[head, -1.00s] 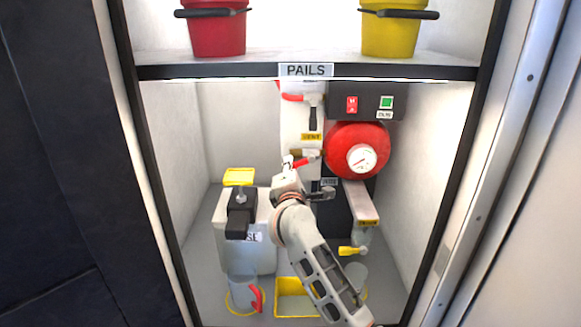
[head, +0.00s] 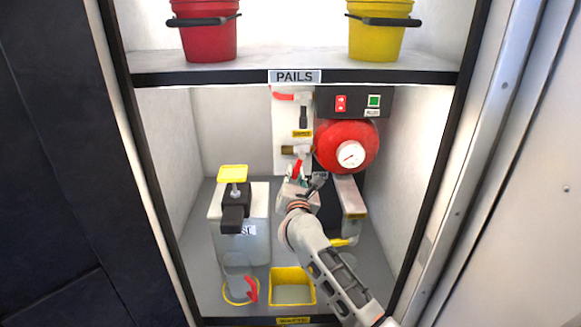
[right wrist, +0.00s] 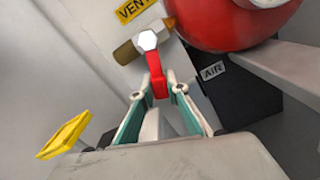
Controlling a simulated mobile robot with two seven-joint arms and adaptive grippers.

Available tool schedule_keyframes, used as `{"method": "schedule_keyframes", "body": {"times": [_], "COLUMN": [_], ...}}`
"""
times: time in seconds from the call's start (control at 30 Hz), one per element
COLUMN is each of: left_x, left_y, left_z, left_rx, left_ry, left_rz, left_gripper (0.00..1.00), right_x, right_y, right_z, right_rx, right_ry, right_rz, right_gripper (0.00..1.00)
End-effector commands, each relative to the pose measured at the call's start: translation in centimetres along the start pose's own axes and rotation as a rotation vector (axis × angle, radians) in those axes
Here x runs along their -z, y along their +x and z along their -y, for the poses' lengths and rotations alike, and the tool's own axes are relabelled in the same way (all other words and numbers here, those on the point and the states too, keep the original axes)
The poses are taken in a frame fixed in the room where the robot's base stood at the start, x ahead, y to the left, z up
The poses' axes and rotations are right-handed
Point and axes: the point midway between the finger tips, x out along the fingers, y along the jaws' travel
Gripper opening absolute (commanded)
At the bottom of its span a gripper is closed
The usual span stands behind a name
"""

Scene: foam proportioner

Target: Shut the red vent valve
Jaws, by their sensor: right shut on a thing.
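In the right wrist view, the red lever (right wrist: 158,77) hangs down, slightly tilted, from a hex nut (right wrist: 148,40) beside a brass pipe stub (right wrist: 127,52). My right gripper (head: 299,182) is at the lever in the head view, hiding its lower end. In the right wrist view, the right gripper's fingers (right wrist: 160,98) stand on both sides of the lever's lower end and are shut on it. My left gripper is in neither view.
A red round tank with a gauge (head: 346,146) is close right of the lever. A yellow tray (head: 291,272) and a clear cup (head: 238,272) are below. Pails (head: 207,35) stand on the shelf above.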

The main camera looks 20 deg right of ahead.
Motion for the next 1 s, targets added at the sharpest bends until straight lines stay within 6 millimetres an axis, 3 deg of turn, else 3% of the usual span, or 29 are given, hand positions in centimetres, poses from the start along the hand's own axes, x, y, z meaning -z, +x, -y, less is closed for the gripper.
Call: {"method": "schedule_keyframes", "body": {"times": [0.1, 0.4, 1.0], "left_x": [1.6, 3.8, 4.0], "left_y": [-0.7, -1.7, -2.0], "left_z": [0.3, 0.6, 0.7], "left_rx": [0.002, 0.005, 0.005], "left_ry": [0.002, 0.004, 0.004], "left_rz": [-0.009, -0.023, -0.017], "left_gripper": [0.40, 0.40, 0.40], "right_x": [-0.3, -0.4, -0.4], "right_y": [0.0, 0.0, 0.0], "right_z": [0.6, 1.7, 2.3], "right_rx": [0.001, 0.001, 0.000], "right_ry": [-0.098, -0.280, -0.369], "right_rz": [-0.001, -0.001, 0.001], "right_gripper": [0.00, 0.00, 0.00]}}
